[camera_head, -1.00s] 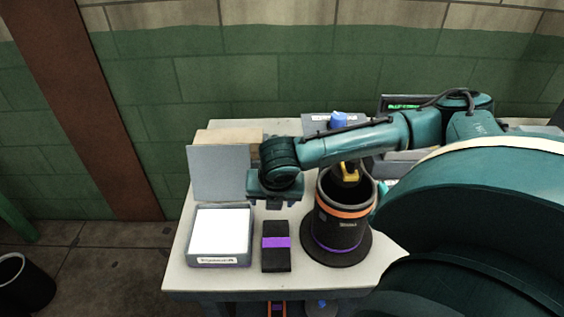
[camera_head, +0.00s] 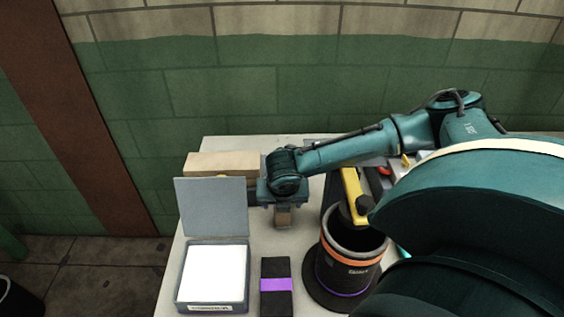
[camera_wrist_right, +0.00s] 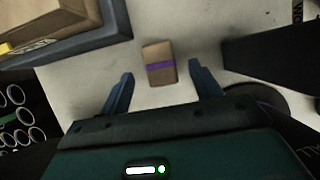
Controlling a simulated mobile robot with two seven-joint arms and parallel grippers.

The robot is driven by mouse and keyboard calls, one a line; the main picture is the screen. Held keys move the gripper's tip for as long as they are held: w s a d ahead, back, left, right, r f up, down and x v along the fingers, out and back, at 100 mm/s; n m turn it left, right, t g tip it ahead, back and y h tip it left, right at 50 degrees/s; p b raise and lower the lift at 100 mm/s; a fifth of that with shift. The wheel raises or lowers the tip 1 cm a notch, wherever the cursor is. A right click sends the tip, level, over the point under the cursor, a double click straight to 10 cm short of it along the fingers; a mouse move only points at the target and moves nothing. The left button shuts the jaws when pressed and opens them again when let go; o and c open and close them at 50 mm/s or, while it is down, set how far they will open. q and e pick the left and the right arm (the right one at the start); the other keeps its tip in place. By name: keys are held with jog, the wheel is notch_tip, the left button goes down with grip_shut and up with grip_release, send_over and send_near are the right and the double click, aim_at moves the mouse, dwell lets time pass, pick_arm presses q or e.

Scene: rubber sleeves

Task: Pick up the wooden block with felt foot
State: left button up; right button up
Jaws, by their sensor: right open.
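The wooden block (camera_wrist_right: 160,65), tan with a purple band, rests on the pale tabletop in the right wrist view. In the head view the block (camera_head: 283,219) shows just below my right gripper (camera_head: 283,201), partly covered by it. In the wrist view my right gripper (camera_wrist_right: 160,70) is open, with one finger on each side of the block and a gap to both. Whether the fingers are down at the block's height is hard to tell. The felt foot cannot be made out. My left gripper is not in view.
A larger wooden box (camera_head: 222,162) stands behind left, behind an open grey case (camera_head: 210,209). A black block with a purple band (camera_head: 276,300) lies in front. A black cylinder with an orange rim (camera_head: 350,262) and a yellow tool (camera_head: 354,193) are to the right.

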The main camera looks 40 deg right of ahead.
jog(key=shift+x, duration=3.1)
jog(key=shift+c, duration=0.3)
jog(key=c, duration=1)
notch_tip(320, 180, up, 10)
jog(key=shift+r, duration=0.1)
jog(key=o, duration=0.5)
jog(key=c, duration=0.4)
